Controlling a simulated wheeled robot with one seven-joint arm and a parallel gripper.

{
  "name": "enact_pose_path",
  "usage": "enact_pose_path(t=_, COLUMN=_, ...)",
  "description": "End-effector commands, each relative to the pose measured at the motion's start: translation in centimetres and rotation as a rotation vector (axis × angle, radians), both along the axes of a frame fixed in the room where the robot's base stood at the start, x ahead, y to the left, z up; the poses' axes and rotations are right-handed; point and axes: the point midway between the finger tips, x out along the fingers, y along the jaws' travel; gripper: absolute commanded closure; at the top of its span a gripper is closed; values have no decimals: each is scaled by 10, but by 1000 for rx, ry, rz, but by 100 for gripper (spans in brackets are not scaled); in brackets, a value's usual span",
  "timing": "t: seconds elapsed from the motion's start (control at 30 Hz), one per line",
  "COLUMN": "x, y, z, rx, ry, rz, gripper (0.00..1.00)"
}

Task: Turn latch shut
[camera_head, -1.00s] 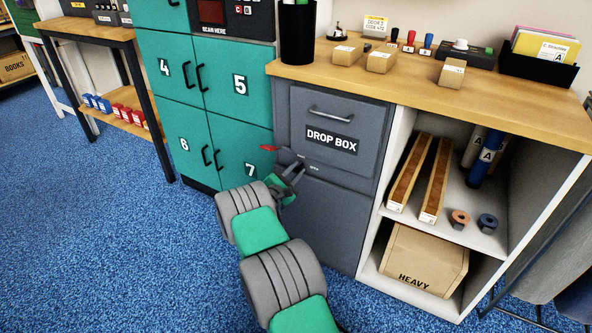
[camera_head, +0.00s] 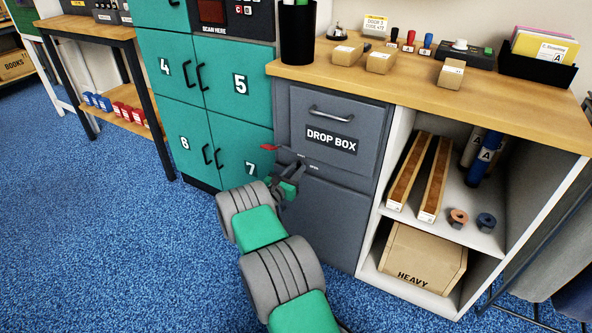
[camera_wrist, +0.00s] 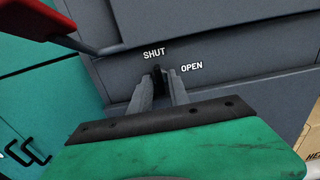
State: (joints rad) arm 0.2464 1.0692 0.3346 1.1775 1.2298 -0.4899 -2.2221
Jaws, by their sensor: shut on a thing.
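The grey drop box (camera_head: 331,142) stands below the wooden counter. My gripper (camera_head: 292,170) is at its front, near the seam under the upper drawer. In the wrist view its two fingers (camera_wrist: 161,82) are closed about a small dark latch piece (camera_wrist: 157,72), mostly hidden between them. The word SHUT (camera_wrist: 154,54) is printed just above the fingertips and OPEN (camera_wrist: 191,68) just to their right. The latch's exact angle cannot be told. A red-tipped piece (camera_head: 269,148) sticks out left of the gripper and also shows in the wrist view (camera_wrist: 38,18).
Teal lockers (camera_head: 233,147) stand close on the left. An open white shelf unit (camera_head: 391,165) with long cartons and a HEAVY box (camera_head: 420,262) is on the right. The blue carpet (camera_head: 110,240) is clear at the left front.

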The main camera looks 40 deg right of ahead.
Motion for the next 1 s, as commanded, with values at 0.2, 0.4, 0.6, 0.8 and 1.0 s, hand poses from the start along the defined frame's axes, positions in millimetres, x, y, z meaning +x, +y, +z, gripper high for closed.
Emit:
enact_pose_path(t=0.2, x=0, y=0, z=-1, rx=-3, ry=13, rz=0, gripper=100)
enact_pose_path(t=0.4, x=0, y=0, z=-1, rx=-3, ry=12, rz=0, gripper=100)
enact_pose_path(t=0.6, x=0, y=0, z=-1, rx=-3, ry=11, rz=0, gripper=69)
enact_pose_path(t=0.8, x=0, y=1, z=0, rx=-3, ry=11, rz=0, gripper=69)
enact_pose_path(t=1.0, x=-8, y=28, z=2, rx=-3, ry=14, rz=5, gripper=69)
